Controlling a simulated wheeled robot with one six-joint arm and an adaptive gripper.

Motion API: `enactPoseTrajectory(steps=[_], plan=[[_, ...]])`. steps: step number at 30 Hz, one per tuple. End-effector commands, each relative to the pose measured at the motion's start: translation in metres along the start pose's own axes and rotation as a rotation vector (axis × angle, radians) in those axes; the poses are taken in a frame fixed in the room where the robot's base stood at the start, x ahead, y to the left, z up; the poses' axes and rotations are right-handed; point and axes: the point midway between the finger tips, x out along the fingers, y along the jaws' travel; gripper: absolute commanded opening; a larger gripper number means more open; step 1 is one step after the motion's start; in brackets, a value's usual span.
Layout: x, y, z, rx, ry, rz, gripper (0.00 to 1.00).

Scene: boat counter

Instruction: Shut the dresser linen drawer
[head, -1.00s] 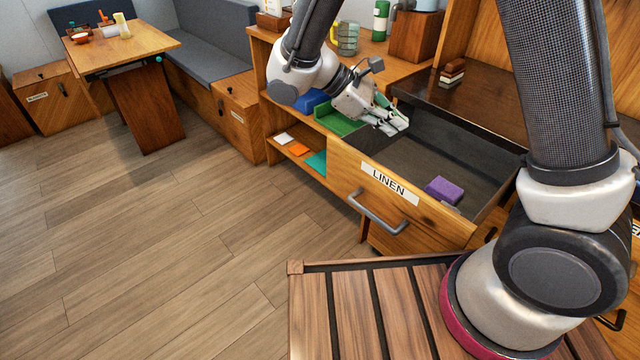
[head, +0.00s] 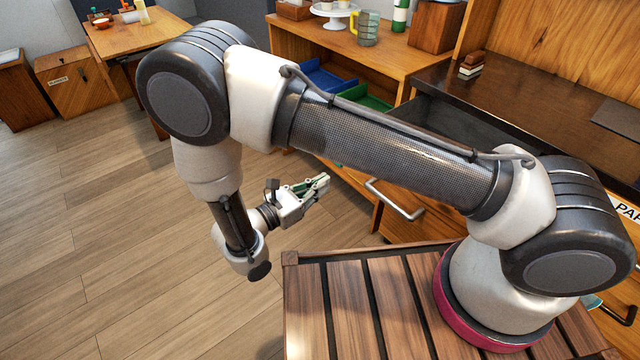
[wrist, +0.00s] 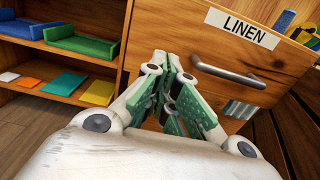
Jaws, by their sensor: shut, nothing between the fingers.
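The linen drawer is a wooden front with a grey bar handle (head: 395,199). In the head view my arm covers much of it, and a strip of its dark inside shows above my arm, so it stands open. In the wrist view the drawer front (wrist: 205,55) fills the upper right, with its LINEN label (wrist: 242,29) and the handle (wrist: 228,74). My gripper (head: 322,184) is shut and empty, in front of the drawer and left of the handle. In the wrist view its fingertips (wrist: 172,62) are just left of the handle, apart from it as far as I can tell.
Left of the drawer, open shelves hold a blue tray (wrist: 38,28), a green tray (wrist: 80,42) and coloured cloths or cards. A dark countertop (head: 500,95) lies above. A slatted wooden surface (head: 345,300) is under my arm's base. The floor (head: 130,230) at left is clear.

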Motion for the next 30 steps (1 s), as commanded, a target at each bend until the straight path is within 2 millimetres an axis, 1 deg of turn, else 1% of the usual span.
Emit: enactPoseTrajectory(steps=[1, 3, 9, 12, 15, 21, 30], plan=[[0.012, -0.001, 0.0, -0.002, -0.001, -0.005, 0.0], [0.028, -0.001, 0.001, -0.002, -0.001, -0.006, 0.0], [0.07, -0.001, 0.0, 0.0, 0.001, -0.006, 0.0], [0.086, -0.001, 0.0, -0.001, 0.001, -0.006, 0.0], [0.098, -0.001, 0.0, 0.001, 0.001, -0.005, 0.0], [0.109, -0.001, 0.0, 0.0, 0.001, -0.003, 0.0], [0.109, 0.0, 0.0, 0.001, 0.001, -0.002, 0.0]])
